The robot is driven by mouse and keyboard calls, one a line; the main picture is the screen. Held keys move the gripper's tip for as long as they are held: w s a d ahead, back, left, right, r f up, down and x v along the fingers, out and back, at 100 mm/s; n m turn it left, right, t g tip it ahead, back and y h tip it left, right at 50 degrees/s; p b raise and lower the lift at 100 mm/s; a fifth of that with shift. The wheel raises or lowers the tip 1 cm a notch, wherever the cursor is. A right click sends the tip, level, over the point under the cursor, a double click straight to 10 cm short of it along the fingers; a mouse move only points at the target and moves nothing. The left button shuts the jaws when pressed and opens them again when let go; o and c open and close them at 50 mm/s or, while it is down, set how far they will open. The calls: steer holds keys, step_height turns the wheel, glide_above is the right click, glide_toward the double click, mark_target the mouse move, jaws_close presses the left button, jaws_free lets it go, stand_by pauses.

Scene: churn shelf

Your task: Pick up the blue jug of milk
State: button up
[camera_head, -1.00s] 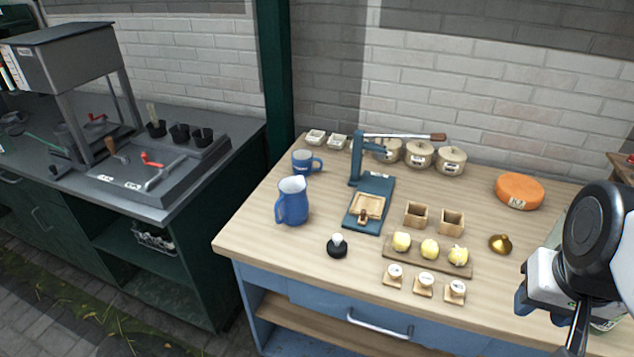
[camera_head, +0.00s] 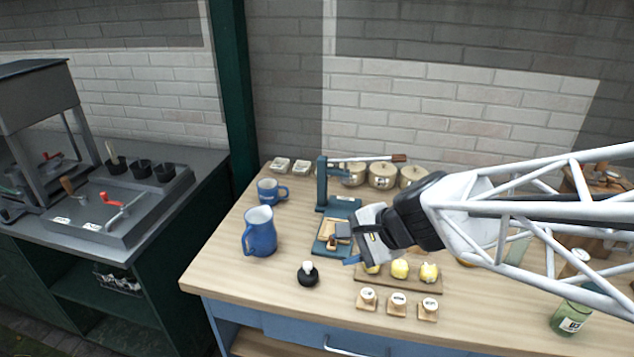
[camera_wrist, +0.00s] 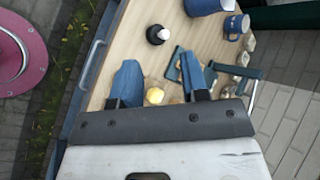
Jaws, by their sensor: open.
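The blue jug (camera_head: 260,232) stands upright at the left of the wooden table, with a white inside and its handle on the left. It also shows, partly cut off, at the top of the wrist view (camera_wrist: 205,5). My gripper (camera_head: 350,246) is to the right of the jug, above the table near the press, apart from the jug. Its two blue fingers (camera_wrist: 160,84) are spread apart in the wrist view with nothing held between them; a yellow lump on the table shows beyond them.
A blue mug (camera_head: 270,190) stands behind the jug. A black stamp with a white knob (camera_head: 308,274) is in front right of it. The blue press (camera_head: 322,185) and several pots (camera_head: 382,176) stand behind my gripper. The table left of the jug is clear.

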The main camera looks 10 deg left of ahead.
steer(key=w+a+f+m+y, duration=0.1)
steer(key=w+a+f+m, duration=0.1)
steer(key=a, duration=0.2)
steer(key=w+a+f+m+t+y, duration=0.1)
steer(key=w+a+f+m, duration=0.15)
steer(key=a, duration=0.25)
steer(key=w+a+f+m+y, duration=0.1)
steer(key=a+f+m, duration=0.1)
steer(key=a+m, duration=0.15)
steer(key=m+t, duration=0.2)
steer(key=m, duration=0.4)
glide_toward(245, 251)
steer(key=shift+w+a+f, duration=0.1)
steer(key=shift+w+a, duration=0.2)
steer(key=shift+a, duration=0.2)
steer(key=shift+w+a, duration=0.35)
steer(key=shift+a, duration=0.2)
steer(key=shift+a+y, duration=0.1)
steer(key=shift+y, duration=0.2)
steer(key=shift+x, duration=1.2)
steer(key=shift+w, duration=0.1)
steer(key=shift+x, duration=2.6)
steer(key=shift+f, duration=0.15)
jaws_close()
